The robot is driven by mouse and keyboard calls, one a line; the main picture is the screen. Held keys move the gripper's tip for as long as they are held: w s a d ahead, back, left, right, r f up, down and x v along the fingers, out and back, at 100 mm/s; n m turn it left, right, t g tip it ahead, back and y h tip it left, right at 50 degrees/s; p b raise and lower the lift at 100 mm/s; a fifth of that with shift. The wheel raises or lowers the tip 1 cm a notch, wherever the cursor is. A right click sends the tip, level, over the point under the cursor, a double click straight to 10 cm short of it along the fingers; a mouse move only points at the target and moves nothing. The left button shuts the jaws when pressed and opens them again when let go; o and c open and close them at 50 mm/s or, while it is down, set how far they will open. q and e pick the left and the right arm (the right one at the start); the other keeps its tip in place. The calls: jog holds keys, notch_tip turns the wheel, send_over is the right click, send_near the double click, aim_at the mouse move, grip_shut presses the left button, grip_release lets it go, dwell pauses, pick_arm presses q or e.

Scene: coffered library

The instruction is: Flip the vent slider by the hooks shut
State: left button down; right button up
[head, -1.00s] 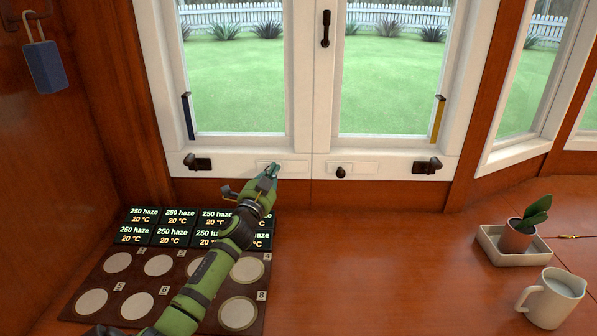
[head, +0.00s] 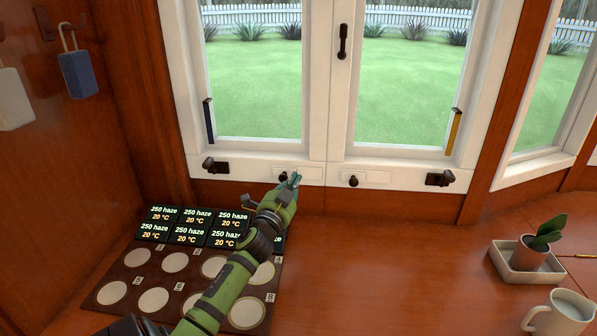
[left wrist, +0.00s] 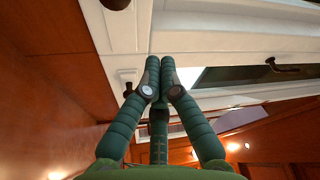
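The vent slider nearer the hooks is a pale plate low on the left window sash, with a dark knob (head: 283,176) near its left end. My left gripper (head: 295,180) is just right of this knob and in front of the plate; I cannot tell whether it touches. In the left wrist view, its two green fingers (left wrist: 166,62) meet at the tips with nothing visible between them. A small dark knob (left wrist: 128,89) shows left of the fingers there, apart from them. A hook (head: 65,27) is on the left wall. My right gripper is not in view.
A second vent slider knob (head: 353,181) is on the right sash. Dark latches (head: 214,166) (head: 440,178) flank the sashes. A blue tag (head: 79,74) hangs left. Display tiles (head: 186,235) lie under my arm.

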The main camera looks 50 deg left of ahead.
pick_arm(q)
jog(key=v, duration=0.5)
jog(key=shift+s+d+f, duration=0.1)
jog(key=shift+s, duration=0.3)
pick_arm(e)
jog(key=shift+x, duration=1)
pick_arm(q)
jog(key=shift+p, duration=0.35)
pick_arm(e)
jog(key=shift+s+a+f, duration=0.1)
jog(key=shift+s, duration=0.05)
